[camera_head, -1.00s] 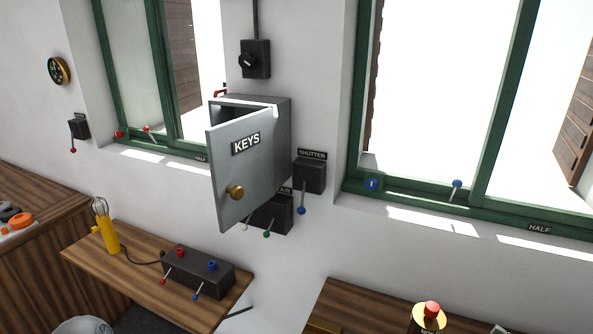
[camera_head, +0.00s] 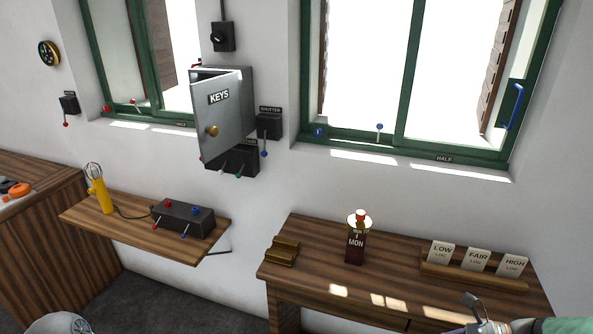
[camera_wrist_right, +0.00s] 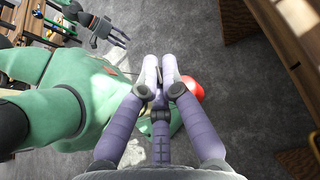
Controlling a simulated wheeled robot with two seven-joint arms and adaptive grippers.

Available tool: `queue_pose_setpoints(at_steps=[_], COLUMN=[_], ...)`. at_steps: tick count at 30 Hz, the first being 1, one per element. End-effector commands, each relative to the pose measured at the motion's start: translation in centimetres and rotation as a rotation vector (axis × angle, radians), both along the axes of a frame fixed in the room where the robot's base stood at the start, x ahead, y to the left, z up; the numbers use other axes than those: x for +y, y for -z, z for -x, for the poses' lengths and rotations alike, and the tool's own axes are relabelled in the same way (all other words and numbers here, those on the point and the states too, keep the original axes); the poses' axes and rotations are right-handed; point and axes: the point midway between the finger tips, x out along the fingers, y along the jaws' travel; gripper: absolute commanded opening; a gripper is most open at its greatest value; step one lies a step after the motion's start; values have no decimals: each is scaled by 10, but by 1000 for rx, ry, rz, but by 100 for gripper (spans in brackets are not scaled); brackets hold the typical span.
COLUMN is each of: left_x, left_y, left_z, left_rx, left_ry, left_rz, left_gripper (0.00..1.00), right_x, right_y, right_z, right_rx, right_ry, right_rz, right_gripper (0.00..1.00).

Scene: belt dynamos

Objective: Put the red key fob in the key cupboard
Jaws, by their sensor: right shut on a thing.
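The grey key cupboard (camera_head: 245,90) hangs on the wall between the windows in the head view. Its KEYS door (camera_head: 222,120), with a brass knob, stands partly open, and little of the inside shows. My right gripper (camera_wrist_right: 160,65) is shut in the right wrist view, with a red rounded thing (camera_wrist_right: 191,88), apparently the red key fob, partly hidden behind its fingers. Part of the right gripper also shows at the bottom right of the head view (camera_head: 480,312), well away from the cupboard. A dark gripper, apparently my left gripper (camera_wrist_right: 112,38), shows small in the right wrist view.
A shelf (camera_head: 125,230) holds a yellow lamp (camera_head: 100,190) and a black control box (camera_head: 183,218). The right desk (camera_head: 320,255) bears a MON block (camera_head: 356,245) and a card rack (camera_head: 475,275).

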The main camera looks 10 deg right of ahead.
Motion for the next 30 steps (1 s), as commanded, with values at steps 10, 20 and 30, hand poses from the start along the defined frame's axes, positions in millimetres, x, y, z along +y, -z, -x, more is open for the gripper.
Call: queue_pose_setpoints(at_steps=[10,20,30], left_x=[0,0,0], left_y=[0,0,0], left_z=[-1,0,0], left_rx=[-1,0,0], left_ry=[0,0,0], left_rz=[0,0,0], left_gripper=[40,40,40], right_x=[17,54,155], right_y=[12,33,81], right_z=[-35,-92,-175], right_rx=[-2,0,4], right_ry=[4,22,55], right_rz=[-2,-4,-4], right_gripper=[0,0,0])
